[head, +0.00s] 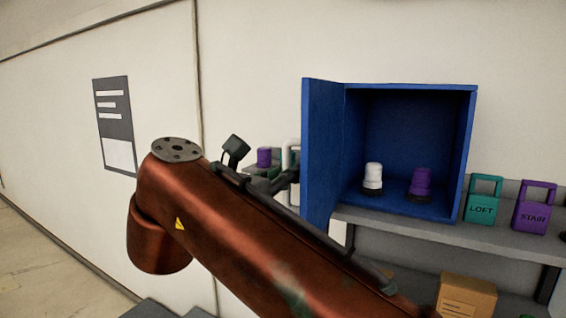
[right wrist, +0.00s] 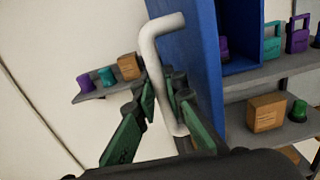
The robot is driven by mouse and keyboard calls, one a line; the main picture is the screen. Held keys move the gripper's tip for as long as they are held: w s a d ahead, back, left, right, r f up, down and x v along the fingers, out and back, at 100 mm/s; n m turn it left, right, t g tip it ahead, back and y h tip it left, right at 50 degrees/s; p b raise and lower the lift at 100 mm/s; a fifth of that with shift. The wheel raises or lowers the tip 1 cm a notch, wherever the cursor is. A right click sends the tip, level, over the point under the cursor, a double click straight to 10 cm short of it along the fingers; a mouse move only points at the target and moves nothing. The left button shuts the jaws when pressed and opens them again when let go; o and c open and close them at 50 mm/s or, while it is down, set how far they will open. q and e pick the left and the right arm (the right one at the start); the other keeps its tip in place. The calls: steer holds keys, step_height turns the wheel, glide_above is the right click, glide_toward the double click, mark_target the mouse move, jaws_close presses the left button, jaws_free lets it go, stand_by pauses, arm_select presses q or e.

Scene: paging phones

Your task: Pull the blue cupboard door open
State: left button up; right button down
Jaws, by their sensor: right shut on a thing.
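The blue cupboard (head: 410,88) stands on a grey shelf with its front open. Its blue door (head: 322,150) is swung out to the left, and the inside shows. A white bar handle (head: 291,157) is on the door's outer face, partly hidden in the head view. My right gripper (head: 284,180) is beside that outer face. In the right wrist view my right gripper (right wrist: 162,100) has its green fingers on either side of the white handle (right wrist: 158,45), shut on its upright bar. My left gripper is not in view.
A white-topped item (head: 373,176) and a purple item (head: 420,182) stand inside the cupboard. Teal (head: 481,207) and purple (head: 534,211) tagged blocks stand to its right. An orange-brown box (head: 466,296) is below. In the right wrist view a shelf with small items (right wrist: 107,92) lies left of the handle.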

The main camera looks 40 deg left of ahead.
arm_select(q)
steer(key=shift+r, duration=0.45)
arm_select(e)
steer(key=shift+s+a+h, duration=0.15)
steer(key=shift+a+h, duration=0.15)
steer(key=shift+a, duration=0.2)
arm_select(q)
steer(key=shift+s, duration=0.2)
arm_select(e)
steer(key=c, duration=2.3)
jaws_free()
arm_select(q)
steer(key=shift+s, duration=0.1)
arm_select(e)
steer(key=shift+o, duration=0.2)
steer(key=s, duration=1.2)
steer(key=shift+d, duration=0.4)
steer(key=shift+s+a, duration=0.1)
steer(key=shift+s, duration=0.05)
